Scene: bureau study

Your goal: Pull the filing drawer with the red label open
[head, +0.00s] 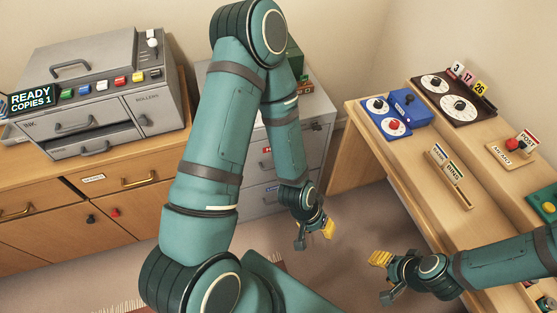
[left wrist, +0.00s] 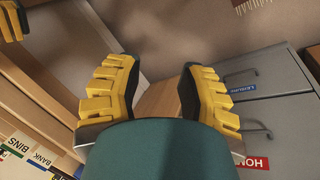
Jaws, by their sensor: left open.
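The grey filing cabinet (head: 260,200) stands behind my left arm, which hides much of its front. A red label (head: 267,150) shows at the arm's edge on an upper drawer, with a blue label (head: 272,188) on the drawer below. Both drawers look shut. In the left wrist view the red label (left wrist: 250,163) is at the lower right and the blue label (left wrist: 243,88) above it, each near a dark handle. My left gripper (head: 314,234) is open and empty, in front of the cabinet and apart from it. My right gripper (head: 383,278) looks open and empty near the desk.
A wooden desk (head: 352,150) with dials, blocks and signs runs along the right. A wooden sideboard (head: 60,185) bearing a grey copier (head: 100,85) stands at the left. Bare floor (head: 350,215) lies between cabinet and desk.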

